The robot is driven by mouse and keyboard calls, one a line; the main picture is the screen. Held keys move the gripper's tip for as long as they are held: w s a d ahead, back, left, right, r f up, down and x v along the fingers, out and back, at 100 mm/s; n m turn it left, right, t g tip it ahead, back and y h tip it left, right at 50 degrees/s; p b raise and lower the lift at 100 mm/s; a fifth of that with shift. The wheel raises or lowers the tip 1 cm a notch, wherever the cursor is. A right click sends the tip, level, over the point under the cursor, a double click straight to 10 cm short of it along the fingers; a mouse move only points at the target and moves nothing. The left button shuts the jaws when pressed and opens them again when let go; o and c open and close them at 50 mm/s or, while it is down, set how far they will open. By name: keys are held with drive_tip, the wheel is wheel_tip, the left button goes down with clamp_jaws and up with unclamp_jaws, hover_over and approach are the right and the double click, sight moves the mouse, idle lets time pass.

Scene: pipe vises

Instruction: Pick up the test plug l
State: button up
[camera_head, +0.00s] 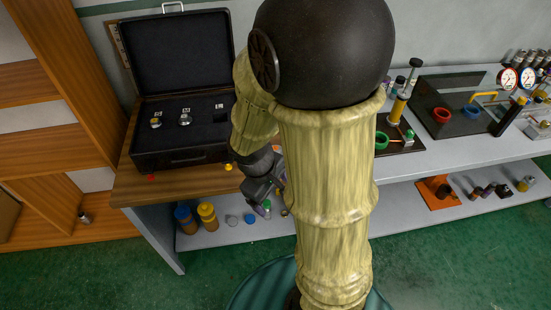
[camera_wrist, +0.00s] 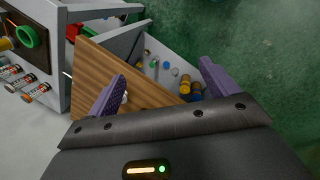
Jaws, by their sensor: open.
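An open black case (camera_head: 145,148) stands on the wooden left part of the bench in the head view. Two small metal plugs sit in its dark foam, one with a brass tone (camera_head: 155,123) and one silver (camera_head: 185,118), each by a white label. A third label (camera_head: 219,106) lies to their right, with no plug clearly visible by it. The labels are too small to read, so I cannot tell which plug is l. My gripper (camera_wrist: 162,69) is open and empty, its purple fingers apart. In the head view it hangs near the bench's front edge, right of the case.
A red knob (camera_head: 151,177) and a yellow knob (camera_head: 228,167) sit at the bench's front edge. A green ring fixture (camera_head: 381,140) stands to the right. Green floor is clear in front.

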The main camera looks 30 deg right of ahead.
drive_tip(key=w+d+f+n+h+b, duration=0.2)
drive_tip(key=d+f+n+h+b, duration=0.2)
drive_tip(key=f+n, duration=0.2)
drive_tip(key=w+f+n+t+h+b, duration=0.1)
drive_tip(key=w+f+n+t+b, duration=0.3)
drive_tip(key=w+n, duration=0.3)
drive_tip(key=w+a+f+n+t+h+b, duration=0.1)
drive_tip(key=w+f+n+t+h+b, duration=0.1)
drive_tip(key=w+n, duration=0.5)
drive_tip(key=shift+w+f+t+h+b, duration=0.3)
drive_tip(key=shift+w+f+t+b, duration=0.55)
drive_tip(key=shift+t, duration=0.35)
drive_tip(key=shift+f, duration=0.1)
drive_tip(key=p+x, duration=0.1)
drive_tip(key=x, duration=1.1)
drive_tip(key=shift+s+f, duration=0.1)
